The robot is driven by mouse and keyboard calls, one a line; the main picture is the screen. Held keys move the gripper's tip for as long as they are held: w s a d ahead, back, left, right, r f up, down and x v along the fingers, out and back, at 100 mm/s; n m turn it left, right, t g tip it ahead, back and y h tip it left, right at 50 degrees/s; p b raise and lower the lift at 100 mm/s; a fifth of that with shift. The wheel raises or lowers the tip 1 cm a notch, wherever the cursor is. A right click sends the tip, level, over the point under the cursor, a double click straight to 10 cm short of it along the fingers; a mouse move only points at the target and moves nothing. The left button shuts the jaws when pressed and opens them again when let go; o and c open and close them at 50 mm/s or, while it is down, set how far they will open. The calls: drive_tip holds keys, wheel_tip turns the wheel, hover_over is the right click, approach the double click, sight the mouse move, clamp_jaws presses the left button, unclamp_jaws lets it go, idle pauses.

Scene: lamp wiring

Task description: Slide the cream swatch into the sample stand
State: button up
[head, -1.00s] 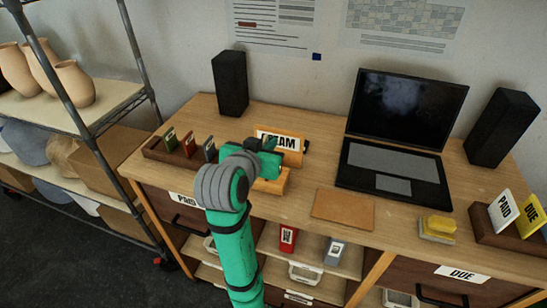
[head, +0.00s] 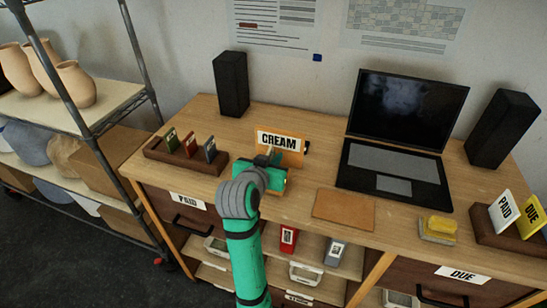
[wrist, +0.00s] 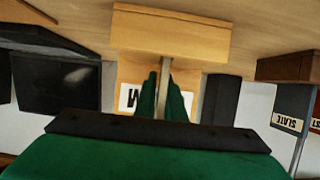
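My gripper (head: 268,162) is in front of the sample stand, whose upright orange board carries a CREAM label (head: 277,141). The wrist view is upside down and shows the stand's pale wooden block (wrist: 170,33), with the board and part of its label beyond. My green fingers (wrist: 164,95) are closed on a thin, pale grey-beige piece seen edge-on, which I take as the cream swatch (wrist: 164,72). Its far end meets the block's edge in that view; I cannot tell whether it is in a slot.
A dark rack (head: 185,158) with green, red and slate swatches stands left of the stand. A speaker (head: 231,84) is behind, a laptop (head: 395,170) to the right. A tan mat (head: 343,206) and a yellow sponge (head: 439,227) lie near the front edge.

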drive_tip(key=shift+o, duration=1.3)
drive_tip(key=shift+w, duration=0.1)
